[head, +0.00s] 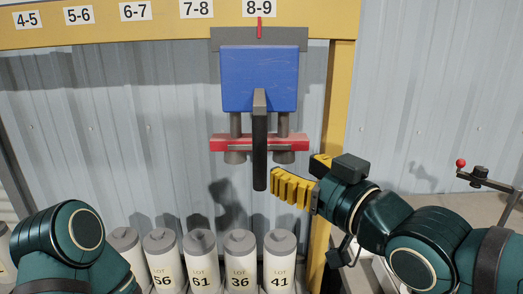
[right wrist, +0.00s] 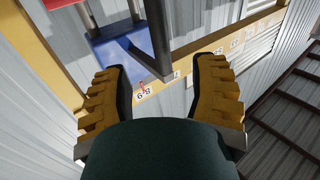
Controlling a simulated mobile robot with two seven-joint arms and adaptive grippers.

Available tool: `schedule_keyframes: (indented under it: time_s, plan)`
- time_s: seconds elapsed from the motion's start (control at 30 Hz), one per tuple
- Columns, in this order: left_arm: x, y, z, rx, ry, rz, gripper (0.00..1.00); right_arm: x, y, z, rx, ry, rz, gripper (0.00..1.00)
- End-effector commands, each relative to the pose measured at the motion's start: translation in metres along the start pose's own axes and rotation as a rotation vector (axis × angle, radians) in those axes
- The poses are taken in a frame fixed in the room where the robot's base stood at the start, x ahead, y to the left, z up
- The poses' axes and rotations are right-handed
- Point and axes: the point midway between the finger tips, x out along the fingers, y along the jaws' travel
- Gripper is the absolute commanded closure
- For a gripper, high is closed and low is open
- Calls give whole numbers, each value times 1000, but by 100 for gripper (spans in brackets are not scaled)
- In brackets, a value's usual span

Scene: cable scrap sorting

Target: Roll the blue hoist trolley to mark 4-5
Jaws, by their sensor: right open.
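The blue hoist trolley (head: 259,78) hangs from the yellow beam. Its red pointer (head: 259,28) is at mark 8-9 (head: 259,8). A dark handle bar (head: 260,150) hangs down its front, and a red crosspiece (head: 218,143) sits below the blue body. Mark 4-5 (head: 27,20) is at the far left of the beam. My right gripper (head: 295,178) is open, just right of the handle's lower part. In the right wrist view, its ribbed yellow fingers (right wrist: 160,68) are spread, with the dark handle ahead of them. My left arm shows at lower left; its gripper is out of view.
The yellow beam (head: 110,35) carries marks 5-6 (head: 78,15), 6-7 (head: 135,11) and 7-8 (head: 196,8) between. A yellow post (head: 337,100) stands right of the trolley. Several lot-labelled white canisters (head: 200,262) stand below. A red-knobbed lever (head: 461,163) is at right.

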Motion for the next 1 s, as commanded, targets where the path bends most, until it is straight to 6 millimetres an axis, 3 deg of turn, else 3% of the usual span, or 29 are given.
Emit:
schedule_keyframes:
  time_s: [0.4, 0.6, 1.0]
  plan:
    - [3, -1, 0, 1, 2, 0, 100, 73, 0, 1, 3, -3, -1, 41]
    - [3, -1, 0, 1, 1, 0, 100, 99, 0, 0, 2, -1, -1, 41]
    - [3, -1, 0, 1, 1, 0, 100, 111, 0, 0, 2, 0, 0, 41]
